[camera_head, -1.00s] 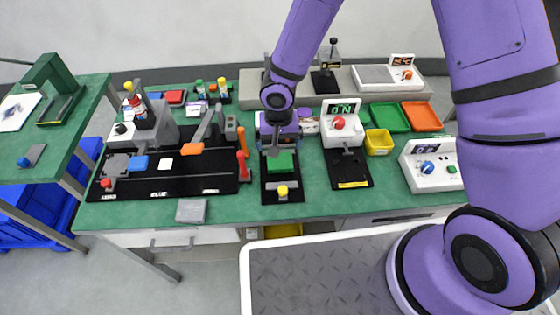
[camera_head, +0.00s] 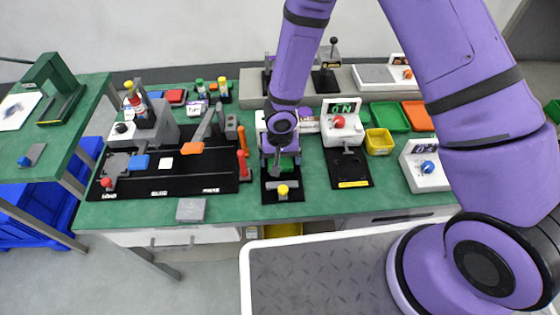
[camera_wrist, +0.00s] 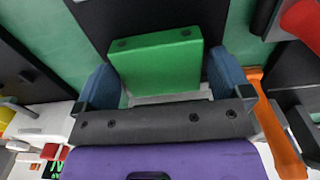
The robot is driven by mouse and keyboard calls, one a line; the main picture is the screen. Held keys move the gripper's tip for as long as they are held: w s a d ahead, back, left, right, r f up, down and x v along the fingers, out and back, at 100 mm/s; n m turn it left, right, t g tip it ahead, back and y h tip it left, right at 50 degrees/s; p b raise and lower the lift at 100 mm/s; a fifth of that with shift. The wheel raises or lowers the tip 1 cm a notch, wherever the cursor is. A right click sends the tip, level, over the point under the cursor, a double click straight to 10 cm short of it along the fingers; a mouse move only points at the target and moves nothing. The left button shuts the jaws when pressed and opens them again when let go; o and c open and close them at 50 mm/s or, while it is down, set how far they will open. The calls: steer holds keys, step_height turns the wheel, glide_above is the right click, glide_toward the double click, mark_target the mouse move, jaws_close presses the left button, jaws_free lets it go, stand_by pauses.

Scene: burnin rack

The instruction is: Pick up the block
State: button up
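A green block (camera_wrist: 158,62) lies on a black fixture (camera_head: 270,198) on the bench, in the wrist view at the top centre. My gripper (camera_wrist: 162,72) is open above the block, with one blue finger on each side of it. A narrow gap shows at the right finger; the left finger overlaps the block's edge in the picture, so I cannot tell if it touches. In the head view my gripper (camera_head: 279,163) is over the fixture and hides nearly all of the block.
A white unit with a red button (camera_head: 339,122) stands close on the right. A red-handled part (camera_head: 242,164) and a black board (camera_head: 120,182) are on the left. A yellow bin (camera_head: 379,141) is farther right. The green bench front (camera_head: 240,211) is mostly clear.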

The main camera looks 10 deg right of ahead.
steer(key=c, duration=0.7)
steer(key=shift+r, duration=0.2)
